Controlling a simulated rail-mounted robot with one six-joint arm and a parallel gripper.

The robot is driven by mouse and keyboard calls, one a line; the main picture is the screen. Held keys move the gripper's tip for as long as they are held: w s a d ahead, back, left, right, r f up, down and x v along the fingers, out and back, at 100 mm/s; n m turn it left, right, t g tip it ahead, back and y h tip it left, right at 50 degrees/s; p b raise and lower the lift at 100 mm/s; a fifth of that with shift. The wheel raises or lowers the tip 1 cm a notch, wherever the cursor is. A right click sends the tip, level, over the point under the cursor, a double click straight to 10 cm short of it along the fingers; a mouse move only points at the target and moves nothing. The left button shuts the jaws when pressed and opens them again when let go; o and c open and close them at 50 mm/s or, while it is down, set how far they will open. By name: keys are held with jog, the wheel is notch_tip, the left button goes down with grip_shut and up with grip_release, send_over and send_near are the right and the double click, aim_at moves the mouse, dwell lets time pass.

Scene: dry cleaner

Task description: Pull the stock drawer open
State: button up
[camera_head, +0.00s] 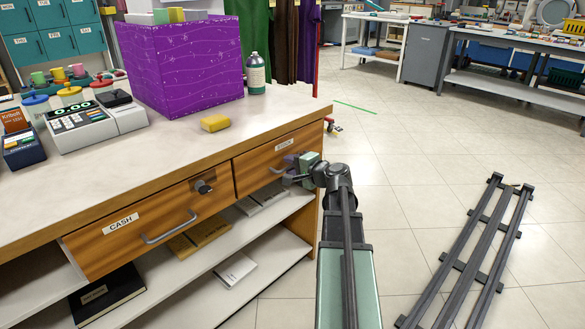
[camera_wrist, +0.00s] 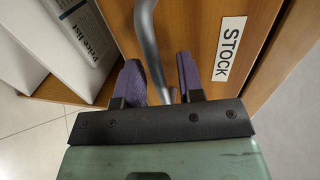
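The stock drawer (camera_head: 255,165) is the right-hand wooden drawer under the counter, and its front looks flush with the counter. Its white STOCK label (camera_wrist: 229,50) is readable in the wrist view. My gripper (camera_head: 291,163) is at the drawer front, partly covering the handle in the head view. In the wrist view my gripper (camera_wrist: 160,80) has its two purple fingers apart, with the grey bar handle (camera_wrist: 148,35) passing between them. Gaps show on both sides of the bar, so the fingers are not closed on it. Whether a finger touches it is unclear.
The cash drawer (camera_head: 135,225) sits to the left, with a lock and bar handle. Below are shelves with books (camera_head: 108,295) and boxes. The counter top (camera_head: 165,155) holds a purple box (camera_head: 185,65), a yellow sponge (camera_head: 215,122) and a cash register. Open floor (camera_head: 400,190) lies right.

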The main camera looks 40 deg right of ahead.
grip_shut()
